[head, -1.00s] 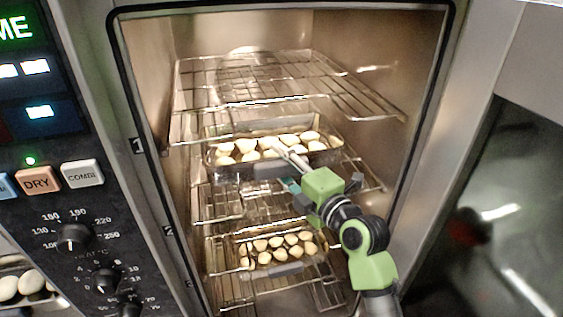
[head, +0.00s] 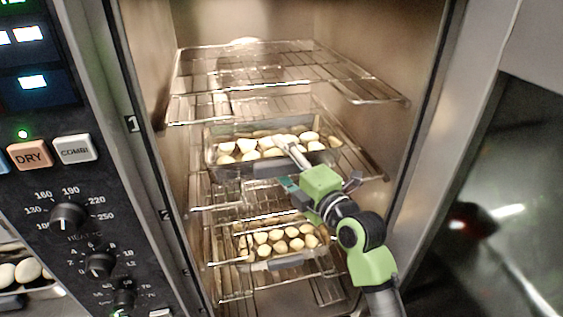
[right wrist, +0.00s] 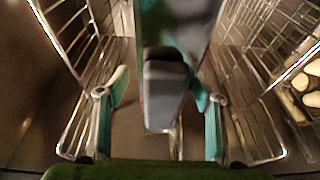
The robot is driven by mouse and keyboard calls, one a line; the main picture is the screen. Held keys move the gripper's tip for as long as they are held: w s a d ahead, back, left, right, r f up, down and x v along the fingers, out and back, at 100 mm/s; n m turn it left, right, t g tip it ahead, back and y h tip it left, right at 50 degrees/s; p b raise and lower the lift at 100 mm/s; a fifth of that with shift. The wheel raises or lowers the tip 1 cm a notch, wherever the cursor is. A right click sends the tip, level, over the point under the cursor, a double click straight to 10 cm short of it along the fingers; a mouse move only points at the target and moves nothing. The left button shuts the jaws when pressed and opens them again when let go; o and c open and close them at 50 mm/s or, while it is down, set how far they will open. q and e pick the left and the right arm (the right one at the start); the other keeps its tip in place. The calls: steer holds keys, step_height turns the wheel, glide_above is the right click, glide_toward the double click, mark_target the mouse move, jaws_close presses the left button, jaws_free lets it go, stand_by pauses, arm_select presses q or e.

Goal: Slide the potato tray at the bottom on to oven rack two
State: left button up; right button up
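In the head view, an upper potato tray (head: 240,170) sits on the second rack down, its grey front handle (head: 282,169) facing out. A lower potato tray (head: 245,262) sits on a rack beneath it. My right gripper (head: 290,183) is at the front of the upper tray, just below its handle. In the right wrist view, its two teal fingers (right wrist: 160,115) are spread apart. A grey block (right wrist: 168,90), seemingly the handle, shows between them with gaps on both sides. Potatoes (right wrist: 305,85) show at the right edge there. My left gripper is not in view.
The top rack (head: 290,75) carries no tray. More potatoes (head: 25,272) lie in a tray at the lower left, outside the oven. The oven's right wall and door frame stand close to my right arm.

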steer(key=shift+f, duration=0.35)
steer(key=v, duration=1.2)
steer(key=shift+r, duration=0.3)
step_height(320, 180, up, 8)
steer(key=p, duration=0.7)
steer(key=shift+f, duration=0.1)
